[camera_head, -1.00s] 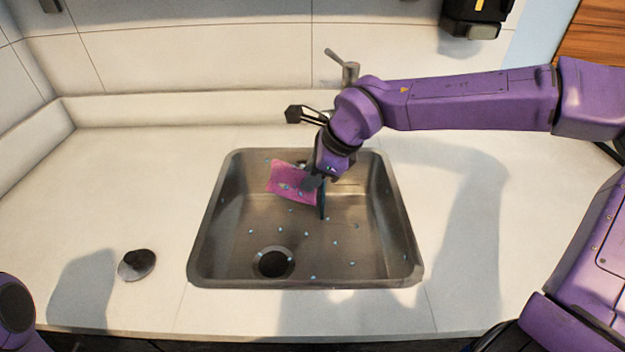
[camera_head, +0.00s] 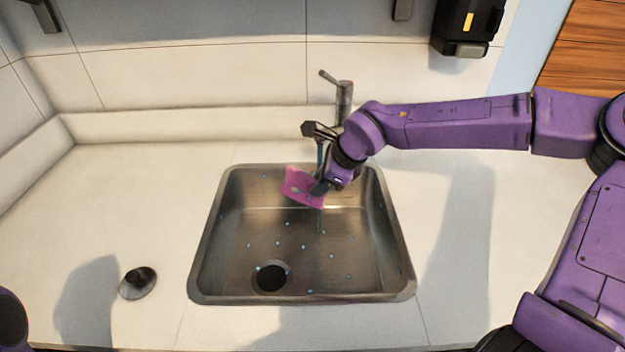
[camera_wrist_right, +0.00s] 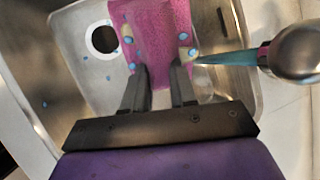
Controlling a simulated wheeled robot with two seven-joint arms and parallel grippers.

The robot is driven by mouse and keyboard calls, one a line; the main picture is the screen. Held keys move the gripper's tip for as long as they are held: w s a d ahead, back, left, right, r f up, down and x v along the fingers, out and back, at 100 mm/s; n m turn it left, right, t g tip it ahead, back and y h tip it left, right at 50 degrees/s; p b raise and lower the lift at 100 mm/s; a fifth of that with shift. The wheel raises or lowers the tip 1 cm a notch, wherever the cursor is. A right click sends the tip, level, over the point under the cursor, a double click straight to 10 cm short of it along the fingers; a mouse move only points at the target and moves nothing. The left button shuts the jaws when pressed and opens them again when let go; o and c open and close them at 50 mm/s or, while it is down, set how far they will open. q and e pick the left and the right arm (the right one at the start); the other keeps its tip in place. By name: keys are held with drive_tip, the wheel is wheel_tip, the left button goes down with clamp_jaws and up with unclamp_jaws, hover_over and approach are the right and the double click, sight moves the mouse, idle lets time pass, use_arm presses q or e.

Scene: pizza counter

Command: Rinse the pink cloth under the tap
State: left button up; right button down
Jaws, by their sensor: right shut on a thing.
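The pink cloth (camera_head: 304,187) is held over the back part of the sink by my right gripper (camera_head: 322,188). In the right wrist view the two fingers of the right gripper (camera_wrist_right: 160,75) are shut on the edge of the pink cloth (camera_wrist_right: 155,30), and blue droplets and pale spots show on it. The tap (camera_head: 344,98) stands behind the sink, partly hidden by my right arm. A thin blue stream of water (camera_wrist_right: 225,57) runs from the tap (camera_wrist_right: 290,52) to the cloth's edge in the right wrist view. My left gripper is not in view.
The steel sink (camera_head: 206,262) has a dark drain hole (camera_head: 271,277) and scattered blue droplets. A dark round plug (camera_head: 138,283) lies on the white counter (camera_head: 120,205) to the left. A black dispenser (camera_head: 468,25) hangs on the back wall. The left counter is mostly clear.

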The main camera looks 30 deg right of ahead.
sight(305, 196)
drive_tip(key=w+d+f+p, duration=0.2)
drive_tip(key=w+d, duration=0.1)
drive_tip(key=d, duration=0.2)
drive_tip(key=shift+w+d+p, duration=0.25)
drive_tip(key=shift+d+p, duration=0.05)
drive_tip(key=shift+p, duration=0.1)
idle(2.3)
drive_tip(key=s+a+r, duration=0.1)
drive_tip(key=a, duration=0.2)
drive_tip(key=s+a+r, duration=0.1)
drive_tip(key=s+a, duration=0.1)
drive_tip(key=s+a+r, duration=0.1)
drive_tip(key=s+a, duration=0.1)
drive_tip(key=a, duration=0.1)
drive_tip(key=shift+s+a, duration=0.15)
drive_tip(key=shift+a, duration=0.2)
idle(0.3)
